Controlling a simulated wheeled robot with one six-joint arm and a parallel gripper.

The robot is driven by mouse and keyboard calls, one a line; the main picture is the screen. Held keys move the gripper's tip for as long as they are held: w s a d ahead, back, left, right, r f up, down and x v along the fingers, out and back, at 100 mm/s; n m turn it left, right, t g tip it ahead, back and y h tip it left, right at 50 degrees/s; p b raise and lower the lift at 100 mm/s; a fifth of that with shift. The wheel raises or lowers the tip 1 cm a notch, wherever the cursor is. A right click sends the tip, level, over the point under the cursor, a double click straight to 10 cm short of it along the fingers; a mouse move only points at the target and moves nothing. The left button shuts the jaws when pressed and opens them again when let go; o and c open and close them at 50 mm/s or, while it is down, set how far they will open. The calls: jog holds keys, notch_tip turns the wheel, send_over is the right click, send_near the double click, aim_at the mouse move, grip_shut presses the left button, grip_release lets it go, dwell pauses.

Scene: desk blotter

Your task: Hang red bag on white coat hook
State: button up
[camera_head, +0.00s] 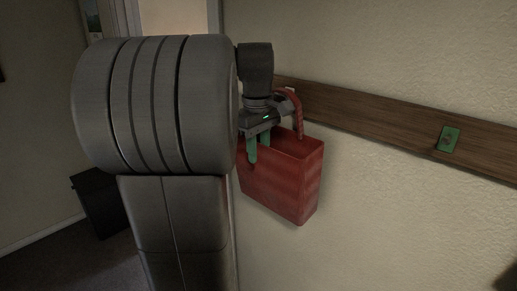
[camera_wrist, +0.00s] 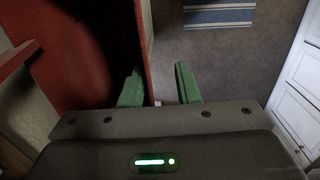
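The red bag (camera_head: 285,178) is against the wall below the wooden rail, slightly tilted, with its open top up. Its red handle (camera_head: 298,115) rises to a small whitish piece (camera_head: 290,91) on the rail, probably the white coat hook; my gripper and the handle mostly hide it, so I cannot tell for sure that the handle is over it. My gripper (camera_head: 258,150) is at the bag's near left top edge. In the wrist view its green fingers (camera_wrist: 160,88) are apart, with the bag's thin wall (camera_wrist: 146,45) between them, left finger inside the bag, right finger outside.
The wooden rail (camera_head: 375,112) runs right along the wall. A green hook plate (camera_head: 448,140) is on it, with bare rail between. A dark bin (camera_head: 98,203) stands on the floor at left. The wrist view shows a blue striped rug (camera_wrist: 220,15) and white cabinet (camera_wrist: 300,85).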

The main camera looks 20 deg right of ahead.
jog(key=shift+r, duration=0.1)
notch_tip(320, 180, up, 14)
jog(key=shift+a+f, duration=0.2)
dwell(0.4)
jog(key=shift+s+f, duration=0.1)
notch_tip(320, 180, down, 12)
jog(key=shift+d+f, duration=0.15)
dwell(0.7)
